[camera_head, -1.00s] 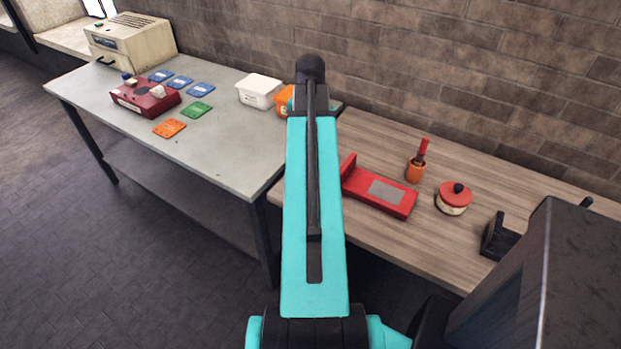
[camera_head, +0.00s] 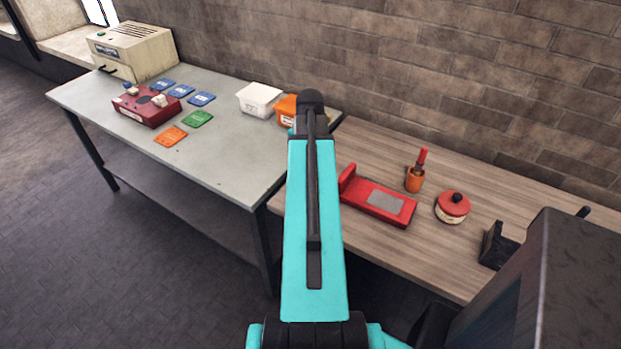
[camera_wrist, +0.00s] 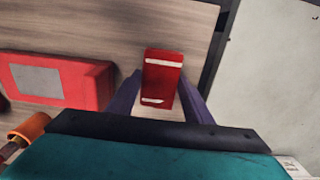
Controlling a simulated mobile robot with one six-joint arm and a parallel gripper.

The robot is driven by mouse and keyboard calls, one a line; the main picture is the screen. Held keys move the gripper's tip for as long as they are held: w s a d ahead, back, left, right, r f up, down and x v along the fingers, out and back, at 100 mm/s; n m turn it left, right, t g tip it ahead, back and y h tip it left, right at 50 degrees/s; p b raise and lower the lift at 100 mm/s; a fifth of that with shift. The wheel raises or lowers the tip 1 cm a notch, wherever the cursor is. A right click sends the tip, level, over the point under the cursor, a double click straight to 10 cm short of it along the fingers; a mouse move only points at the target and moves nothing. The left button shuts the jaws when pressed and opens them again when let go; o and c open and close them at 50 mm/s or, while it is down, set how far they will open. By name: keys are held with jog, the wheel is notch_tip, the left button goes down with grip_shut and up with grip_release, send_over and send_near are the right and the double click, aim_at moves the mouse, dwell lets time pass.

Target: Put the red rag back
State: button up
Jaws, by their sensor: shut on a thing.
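In the wrist view a red, block-shaped piece with two white stripes, apparently the folded red rag (camera_wrist: 163,72), sits between the two dark purple fingers of my gripper (camera_wrist: 162,88). My gripper is shut on it. It is over the wooden table (camera_wrist: 100,30), close to the edge beside the grey table (camera_wrist: 275,70). I cannot tell its height above the wood. In the head view my turquoise arm hides the gripper and the rag.
On the wooden table stand a red L-shaped stand (camera_head: 377,201), an orange cup (camera_head: 414,180) and a red-lidded pot (camera_head: 453,208). A white bin (camera_head: 258,99) and an orange bin (camera_head: 287,109) stand on the grey table, beside my arm. A brick wall (camera_head: 420,80) rises behind.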

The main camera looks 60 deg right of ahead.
jog(key=shift+f+p, duration=0.4)
jog(key=shift+f, duration=1.45)
jog(key=shift+f, duration=0.15)
jog(key=o, duration=1)
jog(key=shift+r+b, duration=1.25)
jog(key=shift+r, duration=4.9)
